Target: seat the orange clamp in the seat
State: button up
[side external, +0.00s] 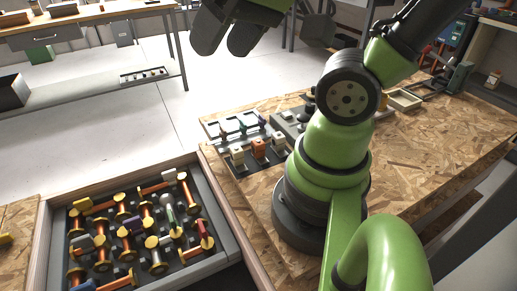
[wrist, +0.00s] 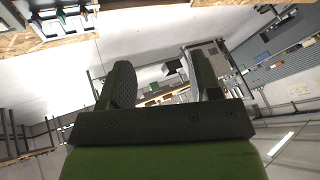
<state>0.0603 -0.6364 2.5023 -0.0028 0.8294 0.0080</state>
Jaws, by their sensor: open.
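A small orange block (side external: 258,148), which looks like the orange clamp, stands on a dark rack on the wooden table, between two pale beige blocks. I cannot make out which spot is the seat. My gripper (side external: 224,46) is high above the floor, behind and well above the rack, and touches nothing. In the wrist view my gripper (wrist: 158,68) shows two dark fingers spread apart with nothing between them. The orange clamp cannot be made out in the wrist view.
A pale tray (side external: 210,128) with coloured pieces lies behind the orange block. A wooden-rimmed box (side external: 42,240) of copper-coloured spools stands at the lower left. A workbench (side external: 100,14) stands at the back left. The table's right part (side external: 440,150) has clear room.

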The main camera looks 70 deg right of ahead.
jog(key=w+d+f+m+g+h, duration=0.1)
jog(key=w+d+f+m+g, duration=0.15)
jog(key=d+f, duration=0.2)
jog(key=m+g, duration=0.2)
jog(key=g, duration=0.2)
send_over(260, 144)
notch_tip(260, 144, down, 15)
jog(key=shift+a, duration=0.1)
jog(key=shift+s+f, duration=0.15)
jog(key=shift+f, duration=5)
jog(key=c, duration=1)
